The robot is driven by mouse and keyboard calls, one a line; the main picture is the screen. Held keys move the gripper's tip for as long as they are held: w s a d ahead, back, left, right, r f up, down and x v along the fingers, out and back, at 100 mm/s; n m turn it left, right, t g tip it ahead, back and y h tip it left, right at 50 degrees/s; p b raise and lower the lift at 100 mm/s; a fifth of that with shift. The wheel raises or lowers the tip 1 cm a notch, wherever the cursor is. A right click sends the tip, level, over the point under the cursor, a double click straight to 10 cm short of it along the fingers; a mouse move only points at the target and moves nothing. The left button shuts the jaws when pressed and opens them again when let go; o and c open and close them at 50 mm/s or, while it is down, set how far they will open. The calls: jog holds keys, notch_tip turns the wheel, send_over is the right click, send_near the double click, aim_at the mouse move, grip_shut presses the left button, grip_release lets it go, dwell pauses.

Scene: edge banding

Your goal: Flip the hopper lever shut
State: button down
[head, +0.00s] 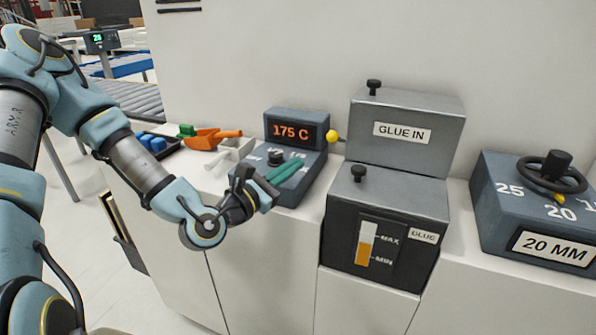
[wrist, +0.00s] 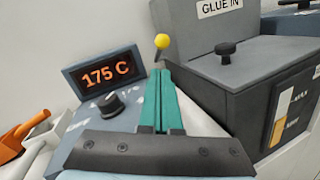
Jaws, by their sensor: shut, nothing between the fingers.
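The hopper is a grey metal box with a label "GLUE IN" (head: 402,132) on its raised upper part and a dark front marked "GLUE" below. The lever, a short rod with a yellow ball knob (head: 331,136), sticks out at the hopper's left side. The yellow knob (wrist: 162,41) also shows in the wrist view, just beyond my fingertips. My gripper (head: 292,168) has its teal fingers shut together and empty, over the temperature unit and left of the hopper. In the wrist view the fingertips (wrist: 160,72) point at the lever, whose base is hidden.
The temperature unit (head: 296,130) reads 175 C and has a black dial (wrist: 112,104). An orange scoop (head: 212,138) and a dark tray with blue pieces (head: 150,144) lie to the left. A 20 MM dial box (head: 500,205) stands at the right. A wall closes the back.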

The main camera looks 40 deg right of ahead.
jog(key=shift+w+d+f+b, duration=0.25)
jog(key=shift+d+b, duration=0.35)
jog(key=shift+b, duration=1.6)
jog(key=x, duration=0.8)
jog(key=shift+s+r, duration=0.25)
jog(key=shift+s, duration=0.05)
jog(key=shift+d, duration=0.1)
